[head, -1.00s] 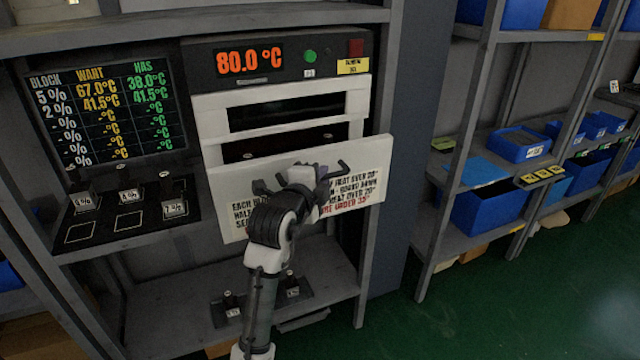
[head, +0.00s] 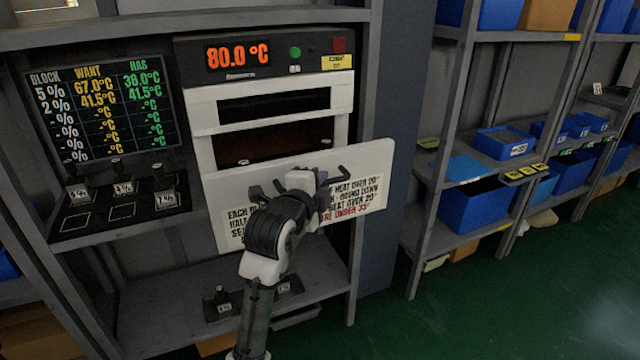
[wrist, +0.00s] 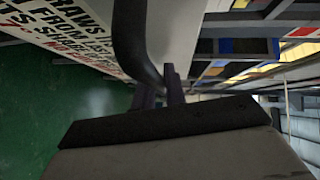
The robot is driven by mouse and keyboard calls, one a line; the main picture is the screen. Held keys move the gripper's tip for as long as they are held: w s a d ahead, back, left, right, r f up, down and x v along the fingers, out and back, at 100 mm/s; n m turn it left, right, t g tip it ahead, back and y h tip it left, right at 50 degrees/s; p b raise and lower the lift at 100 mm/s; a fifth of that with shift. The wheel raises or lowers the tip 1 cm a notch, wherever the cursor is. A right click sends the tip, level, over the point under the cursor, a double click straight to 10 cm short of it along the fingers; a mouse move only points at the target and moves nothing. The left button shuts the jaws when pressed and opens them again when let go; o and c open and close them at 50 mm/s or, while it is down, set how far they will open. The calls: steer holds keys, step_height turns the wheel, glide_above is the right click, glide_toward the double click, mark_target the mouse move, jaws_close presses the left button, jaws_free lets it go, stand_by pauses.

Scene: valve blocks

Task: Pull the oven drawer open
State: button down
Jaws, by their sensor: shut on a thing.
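The oven (head: 185,75) stands in the shelf with a red 80.0 °C display. Its drawer front is a white panel (head: 225,210) with printed text. The panel stands out from the oven body, and a dark brownish interior shows above it. My gripper (head: 308,182) is at the middle of the panel, shut on the dark drawer handle (head: 338,181). The handle's bent ends show on both sides of the gripper. In the wrist view the handle (wrist: 130,45) curves down to my fingers (wrist: 171,88); their exact grip is partly hidden.
A board (head: 100,105) listing block temperatures stands to the left, above a dark rack (head: 120,212) with several small labelled blocks. More blocks sit on the lower shelf (head: 165,290). Shelves with blue bins (head: 475,210) stand right. Green floor (head: 480,300) is clear.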

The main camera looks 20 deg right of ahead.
steer(key=c, duration=1.5)
jaws_free()
steer(key=shift+o, duration=0.2)
steer(key=b+v, duration=0.3)
steer(key=v, duration=1)
steer(key=shift+s+a, duration=0.25)
steer(key=shift+s, duration=0.05)
steer(key=shift+a+r, duration=0.1)
steer(key=shift+r, duration=0.05)
